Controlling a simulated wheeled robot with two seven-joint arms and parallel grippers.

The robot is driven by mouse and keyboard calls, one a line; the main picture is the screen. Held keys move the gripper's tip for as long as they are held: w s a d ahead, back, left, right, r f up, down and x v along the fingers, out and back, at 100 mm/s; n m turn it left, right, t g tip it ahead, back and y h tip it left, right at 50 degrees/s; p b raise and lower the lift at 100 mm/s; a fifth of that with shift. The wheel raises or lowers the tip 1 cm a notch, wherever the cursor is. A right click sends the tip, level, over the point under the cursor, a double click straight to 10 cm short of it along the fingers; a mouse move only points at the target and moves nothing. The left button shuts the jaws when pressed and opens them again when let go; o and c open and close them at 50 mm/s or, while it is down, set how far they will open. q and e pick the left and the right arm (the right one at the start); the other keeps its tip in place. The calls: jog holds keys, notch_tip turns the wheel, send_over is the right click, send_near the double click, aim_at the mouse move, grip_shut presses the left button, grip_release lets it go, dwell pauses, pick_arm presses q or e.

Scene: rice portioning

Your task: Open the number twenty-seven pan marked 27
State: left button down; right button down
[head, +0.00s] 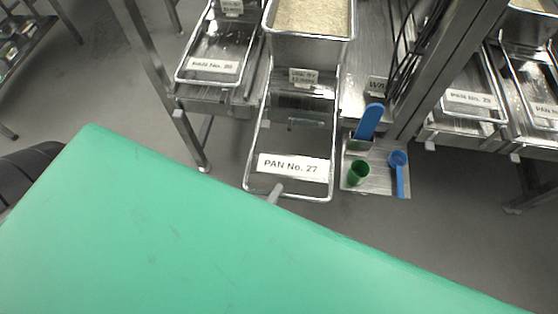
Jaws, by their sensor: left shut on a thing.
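The pan marked PAN No. 27 (259,140) is a metal-rimmed tray with a white label (293,167) near its front. It reaches well forward of the neighbouring pan on the left. The inside that shows looks bare. My left gripper (275,193) is at the pan's front rim, left of its middle. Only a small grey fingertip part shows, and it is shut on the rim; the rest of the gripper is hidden. My right gripper is not in view.
A bin of rice (312,17) stands behind the pan. Right of the pan, a small metal shelf (377,183) holds a green cup (358,172), a blue scoop (398,172) and a holder with a blue handle (370,120). Another pan (214,45) sits at left.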

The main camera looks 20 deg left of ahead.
pick_arm(q)
jog(key=shift+s+d, duration=0.25)
jog(key=shift+s, duration=0.6)
jog(key=shift+s+d, duration=0.25)
jog(key=shift+s, duration=0.55)
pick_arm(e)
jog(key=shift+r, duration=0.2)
pick_arm(q)
jog(key=c, duration=1.4)
grip_release()
